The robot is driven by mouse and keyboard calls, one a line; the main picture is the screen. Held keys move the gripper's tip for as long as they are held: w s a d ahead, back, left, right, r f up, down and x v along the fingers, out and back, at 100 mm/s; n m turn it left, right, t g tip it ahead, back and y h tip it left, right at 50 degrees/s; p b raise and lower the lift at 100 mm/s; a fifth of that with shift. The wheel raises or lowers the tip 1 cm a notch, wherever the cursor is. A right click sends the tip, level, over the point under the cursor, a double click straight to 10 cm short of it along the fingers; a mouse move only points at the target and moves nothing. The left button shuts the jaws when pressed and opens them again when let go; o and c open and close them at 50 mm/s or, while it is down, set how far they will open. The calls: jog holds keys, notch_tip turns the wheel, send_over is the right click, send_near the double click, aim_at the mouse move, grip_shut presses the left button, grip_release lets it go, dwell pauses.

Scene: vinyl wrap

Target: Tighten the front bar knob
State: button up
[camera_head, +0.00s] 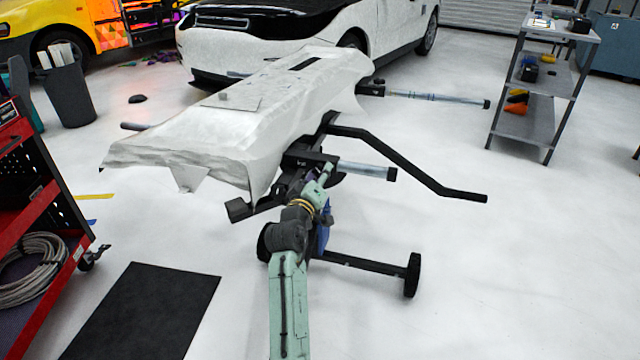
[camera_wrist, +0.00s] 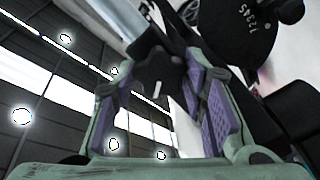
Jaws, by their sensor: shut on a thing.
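The front bar knob (camera_wrist: 158,66) is a dark lobed knob with a short white mark, between my gripper's purple-padded fingers in the wrist view. My gripper (camera_wrist: 160,84) is shut on it. In the head view my gripper (camera_head: 321,183) is at the near end of the stand, beside the front bar (camera_head: 365,170), a silver tube with a black end. The knob is hidden there by my gripper and the stand parts. The black stand (camera_head: 310,158) carries a long white wrapped panel (camera_head: 235,120).
A black angled arm (camera_head: 420,165) and a wheeled foot (camera_head: 411,275) stick out to the right. A red tool cart (camera_head: 30,200) stands left, with a black mat (camera_head: 145,310) on the floor. A grey shelf (camera_head: 540,90) stands back right. Open floor lies at right.

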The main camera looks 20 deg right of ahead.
jog(key=m+b, duration=0.7)
jog(key=m, duration=0.3)
jog(key=shift+f, duration=0.1)
jog(key=shift+m, duration=0.4)
jog(key=o, duration=1.2)
jog(key=shift+a, duration=0.1)
jog(key=v, duration=0.7)
jog(key=shift+s+a, duration=0.1)
jog(key=shift+s, duration=0.05)
